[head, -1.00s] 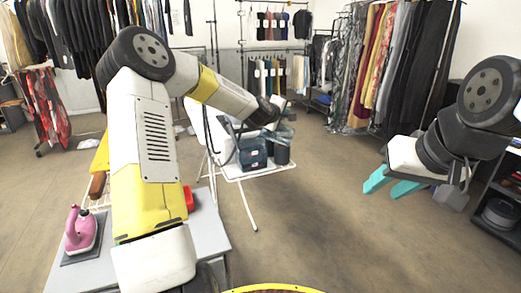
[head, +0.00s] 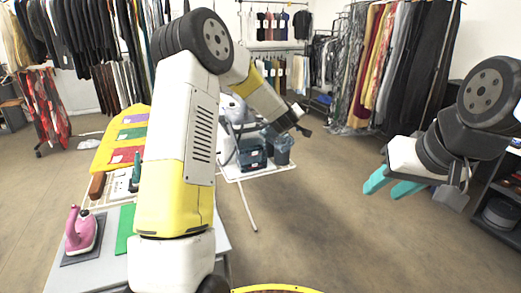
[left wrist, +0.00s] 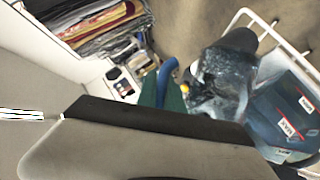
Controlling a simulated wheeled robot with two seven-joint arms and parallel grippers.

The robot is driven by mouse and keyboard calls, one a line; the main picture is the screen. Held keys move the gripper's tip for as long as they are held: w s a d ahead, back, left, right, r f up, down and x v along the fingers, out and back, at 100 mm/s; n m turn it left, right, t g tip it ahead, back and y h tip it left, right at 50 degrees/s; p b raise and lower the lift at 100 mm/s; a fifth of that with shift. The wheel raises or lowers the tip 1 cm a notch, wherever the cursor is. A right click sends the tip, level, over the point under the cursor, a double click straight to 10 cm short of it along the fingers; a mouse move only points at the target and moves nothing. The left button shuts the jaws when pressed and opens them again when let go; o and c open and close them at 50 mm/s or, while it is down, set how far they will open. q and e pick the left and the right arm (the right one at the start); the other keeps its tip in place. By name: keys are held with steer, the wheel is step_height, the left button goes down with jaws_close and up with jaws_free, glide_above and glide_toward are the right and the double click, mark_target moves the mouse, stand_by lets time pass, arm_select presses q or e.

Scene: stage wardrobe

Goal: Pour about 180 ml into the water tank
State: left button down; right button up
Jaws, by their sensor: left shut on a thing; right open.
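The water tank (head: 252,157) is a dark teal box on the white stand at mid-picture. The left wrist view shows it at the right (left wrist: 282,118), with white labels reading MAX. My left gripper (left wrist: 163,92) has teal fingers shut on the blue handle of a translucent grey-blue jug (left wrist: 220,82). In the head view the jug (head: 272,134) is beside the tank's upper right, partly behind my left wrist. Whether liquid is flowing, and the levels, I cannot tell. My right gripper (head: 391,186) is open and empty at the right, away from the stand.
A dark cylindrical container (head: 283,154) stands right of the tank. The white stand (head: 240,174) has thin legs. Clothes racks line the back. Floor right of the stand is clear.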

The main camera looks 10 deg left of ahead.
arm_select(q)
steer(key=shift+d+f+m+y, duration=0.1)
steer(key=shift+d+m+y, duration=0.15)
steer(key=shift+m+y, duration=0.05)
stand_by(1.9)
steer(key=d+f+m+y+b, duration=0.3)
steer(key=d+f+m, duration=0.1)
steer(key=d+m, duration=0.1)
steer(key=shift+w+d+y, duration=0.3)
steer(key=shift+d+y, duration=0.1)
steer(key=shift+d, duration=0.1)
stand_by(1.0)
steer(key=shift+f, duration=0.15)
